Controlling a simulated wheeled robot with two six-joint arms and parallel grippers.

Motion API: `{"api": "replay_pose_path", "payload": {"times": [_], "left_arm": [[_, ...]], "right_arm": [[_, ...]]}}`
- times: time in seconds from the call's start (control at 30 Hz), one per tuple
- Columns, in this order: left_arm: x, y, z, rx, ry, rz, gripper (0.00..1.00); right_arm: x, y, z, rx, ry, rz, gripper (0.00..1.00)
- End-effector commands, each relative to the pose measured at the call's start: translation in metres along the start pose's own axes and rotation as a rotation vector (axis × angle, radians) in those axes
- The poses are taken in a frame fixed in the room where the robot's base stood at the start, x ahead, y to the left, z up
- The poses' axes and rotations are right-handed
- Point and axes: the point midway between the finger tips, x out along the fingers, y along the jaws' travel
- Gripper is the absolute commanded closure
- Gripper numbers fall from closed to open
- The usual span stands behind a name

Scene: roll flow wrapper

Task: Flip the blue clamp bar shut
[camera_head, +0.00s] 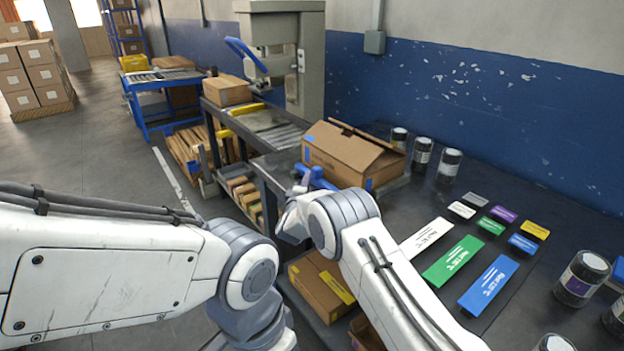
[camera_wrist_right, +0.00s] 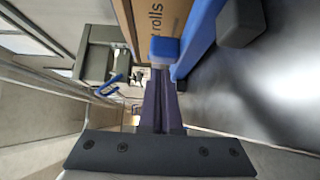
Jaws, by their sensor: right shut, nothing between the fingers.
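The blue clamp bar (camera_head: 318,178) shows in the head view at the near left end of the bench, beside the open cardboard box. In the right wrist view the blue bar (camera_wrist_right: 203,35) runs diagonally at the upper right, with a dark knob beside it. My right gripper (camera_head: 304,181) is by the blue parts, partly hidden by my own wrist. In the right wrist view its fingers (camera_wrist_right: 161,88) are together and empty, with a blue block just beyond the tips. I cannot tell whether they touch. My left gripper is out of view; only its arm shows.
The cardboard box (camera_head: 350,152) stands close behind the blue parts. Coloured label cards (camera_head: 453,261) and dark jars (camera_head: 582,277) lie and stand on the dark bench to the right. A grey machine with a blue lever (camera_head: 246,55) stands at the back.

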Motion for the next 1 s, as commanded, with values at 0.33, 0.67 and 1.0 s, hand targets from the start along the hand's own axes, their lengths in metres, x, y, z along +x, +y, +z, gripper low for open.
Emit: {"api": "replay_pose_path", "payload": {"times": [0.33, 0.67, 1.0], "left_arm": [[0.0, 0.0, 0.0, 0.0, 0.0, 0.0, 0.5], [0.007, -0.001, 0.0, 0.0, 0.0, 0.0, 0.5], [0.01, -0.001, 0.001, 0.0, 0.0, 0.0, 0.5]], "right_arm": [[0.006, -0.001, 0.006, -0.001, 0.001, 0.0, 1.0], [0.022, -0.002, 0.023, 0.001, -0.003, 0.001, 1.0], [0.037, 0.0, 0.042, 0.001, -0.007, 0.001, 1.0]]}}
